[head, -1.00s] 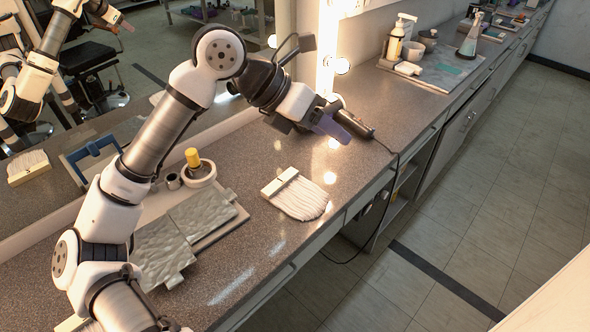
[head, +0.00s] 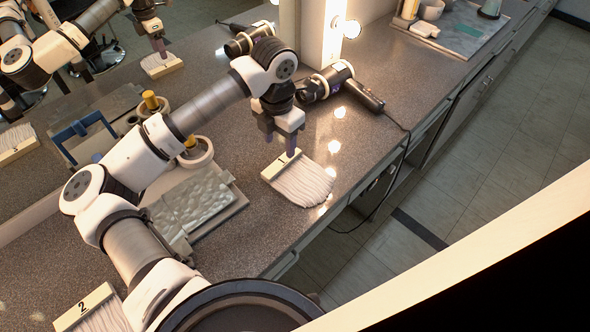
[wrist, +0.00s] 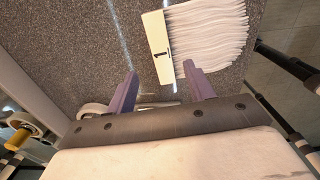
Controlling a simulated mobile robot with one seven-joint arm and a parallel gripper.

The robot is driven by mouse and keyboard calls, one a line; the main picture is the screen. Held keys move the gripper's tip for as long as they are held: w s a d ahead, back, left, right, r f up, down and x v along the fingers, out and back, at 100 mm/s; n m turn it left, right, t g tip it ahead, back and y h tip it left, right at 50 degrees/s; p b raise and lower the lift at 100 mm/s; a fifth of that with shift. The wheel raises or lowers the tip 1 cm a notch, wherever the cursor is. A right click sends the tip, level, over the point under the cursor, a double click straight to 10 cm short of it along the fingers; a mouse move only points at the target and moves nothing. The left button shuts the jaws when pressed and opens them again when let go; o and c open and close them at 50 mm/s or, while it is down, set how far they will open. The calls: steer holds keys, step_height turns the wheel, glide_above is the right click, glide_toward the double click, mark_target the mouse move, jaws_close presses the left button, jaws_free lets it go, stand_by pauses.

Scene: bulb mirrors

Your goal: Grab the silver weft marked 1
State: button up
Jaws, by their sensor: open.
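The silver weft marked 1 (head: 301,183) lies flat on the speckled counter, its pale strands fanning toward the counter's front edge from a cream bar. In the wrist view the weft (wrist: 207,38) shows at the upper middle, with the 1 readable on its cream bar (wrist: 157,48). My gripper (head: 281,150) points down over the bar end of the weft. In the wrist view my gripper (wrist: 160,88) is open, its two purple fingers apart with nothing between them. The bar lies ahead of the fingertips, and I cannot tell the exact height gap.
A black hair dryer (head: 345,82) with a cord lies just behind the weft. A weft marked 2 (head: 92,312) lies at lower left. A textured silver board (head: 190,207) and a round holder with a yellow-topped item (head: 196,153) are left. A mirror lines the back.

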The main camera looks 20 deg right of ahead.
steer(key=shift+s+d+f+p, duration=0.1)
steer(key=shift+f+p, duration=1.25)
steer(key=shift+f, duration=1.75)
steer(key=c, duration=1.1)
